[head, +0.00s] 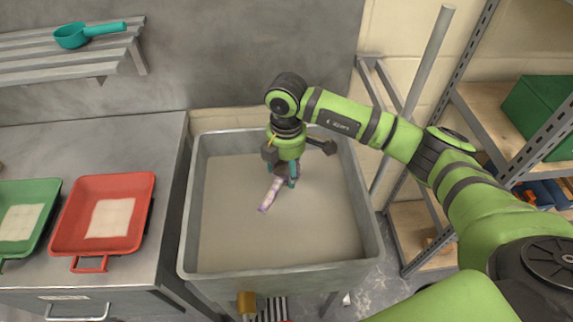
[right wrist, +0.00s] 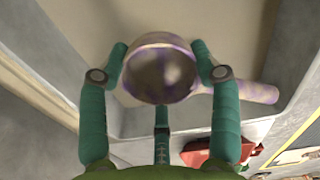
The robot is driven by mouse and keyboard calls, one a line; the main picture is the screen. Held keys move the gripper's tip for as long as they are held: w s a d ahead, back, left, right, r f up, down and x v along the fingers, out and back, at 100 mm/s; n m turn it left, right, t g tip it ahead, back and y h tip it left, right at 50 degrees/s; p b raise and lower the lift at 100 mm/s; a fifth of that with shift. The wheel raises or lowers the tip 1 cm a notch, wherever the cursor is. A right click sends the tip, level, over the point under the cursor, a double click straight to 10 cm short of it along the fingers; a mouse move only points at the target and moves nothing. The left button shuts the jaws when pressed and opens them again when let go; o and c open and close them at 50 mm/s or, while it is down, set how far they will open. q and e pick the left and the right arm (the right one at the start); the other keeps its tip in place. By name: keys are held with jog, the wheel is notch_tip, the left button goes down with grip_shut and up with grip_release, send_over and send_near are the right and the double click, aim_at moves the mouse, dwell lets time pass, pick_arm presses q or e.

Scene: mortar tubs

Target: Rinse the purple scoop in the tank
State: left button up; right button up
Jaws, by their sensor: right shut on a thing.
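The purple scoop (right wrist: 258,92) has blotchy pale patches over its purple in the right wrist view. My right gripper (head: 284,180) is shut on it, with the fingers around its round bowl. In the head view the scoop's handle (head: 269,196) slants down and left from the fingers, and its bowl is mostly hidden by the gripper. The gripper and scoop are over the inside of the grey tank (head: 275,284), toward its back half. The tank's inside is plain beige-grey; I cannot tell whether the scoop touches anything in it. My left gripper is out of view.
A red tub (head: 140,205) and a green tub (head: 45,190), each with a pale patch inside, sit on the counter left of the tank. A teal scoop (head: 72,36) lies on the slatted wall shelf. A metal rack (head: 487,85) with a green box (head: 540,112) stands right.

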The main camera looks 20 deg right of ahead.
jog(key=shift+f+b, duration=7.95)
jog(key=shift+f, duration=2.4)
notch_tip(320, 180, up, 11)
jog(key=p, duration=0.9)
jog(key=shift+r, duration=0.2)
jog(key=shift+r+p, duration=4.15)
jog(key=shift+r, duration=0.95)
